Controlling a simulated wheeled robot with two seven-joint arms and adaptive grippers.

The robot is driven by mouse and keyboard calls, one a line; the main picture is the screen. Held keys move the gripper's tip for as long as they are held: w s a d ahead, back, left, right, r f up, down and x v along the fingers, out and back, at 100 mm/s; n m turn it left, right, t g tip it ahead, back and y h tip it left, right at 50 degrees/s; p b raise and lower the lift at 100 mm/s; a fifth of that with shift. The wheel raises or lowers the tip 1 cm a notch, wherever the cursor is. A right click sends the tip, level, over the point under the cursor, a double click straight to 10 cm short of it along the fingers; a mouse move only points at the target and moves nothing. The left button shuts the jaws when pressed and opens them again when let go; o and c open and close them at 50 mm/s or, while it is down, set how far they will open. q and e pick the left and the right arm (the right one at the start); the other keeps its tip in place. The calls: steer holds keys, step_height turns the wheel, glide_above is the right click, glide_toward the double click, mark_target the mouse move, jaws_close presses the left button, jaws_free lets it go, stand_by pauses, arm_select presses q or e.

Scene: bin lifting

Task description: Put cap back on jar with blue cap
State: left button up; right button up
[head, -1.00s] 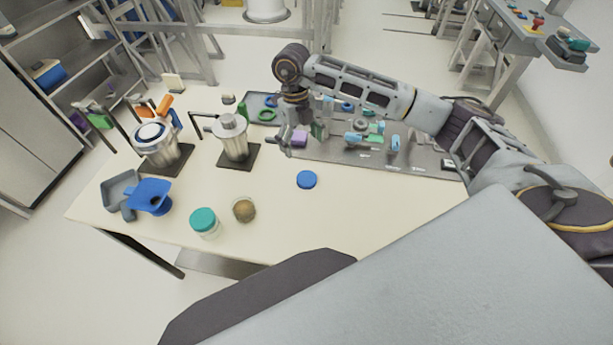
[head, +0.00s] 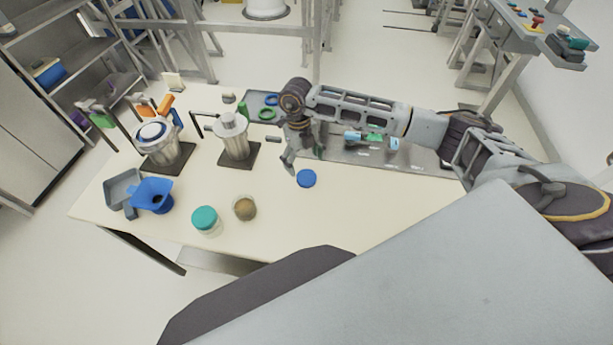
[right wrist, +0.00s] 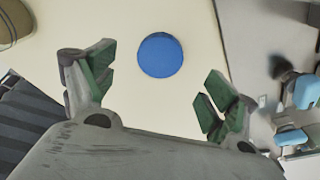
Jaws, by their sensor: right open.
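The blue cap (head: 306,178) lies flat on the cream table (head: 350,215), apart from any jar. An open jar (head: 244,208) with brownish contents stands to its left and nearer. A second jar with a teal cap (head: 205,219) stands left of the open jar. My right gripper (head: 303,165) is just above and behind the blue cap, pointing down, open and empty. In the right wrist view the blue cap (right wrist: 160,55) lies beyond and between the spread green-padded fingers (right wrist: 157,88), not touching them. My left gripper is not in view.
A grey tray (head: 425,160) with small parts lies behind the cap. Two metal canisters (head: 233,138) (head: 163,147) stand on dark bases at the left back. The table's front right is clear.

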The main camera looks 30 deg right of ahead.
mark_target(306, 177)
steer(key=shift+s+f, duration=0.1)
steer(key=shift+f, duration=0.3)
steer(key=shift+f, duration=0.15)
steer(key=shift+s+d+f+p, duration=0.1)
steer(key=shift+s+f+p, duration=0.15)
steer(key=shift+f+p, duration=0.55)
steer(key=shift+s+f, duration=0.2)
steer(key=shift+f, duration=1.4)
steer(key=shift+c, duration=0.4)
steer(key=c, duration=0.8)
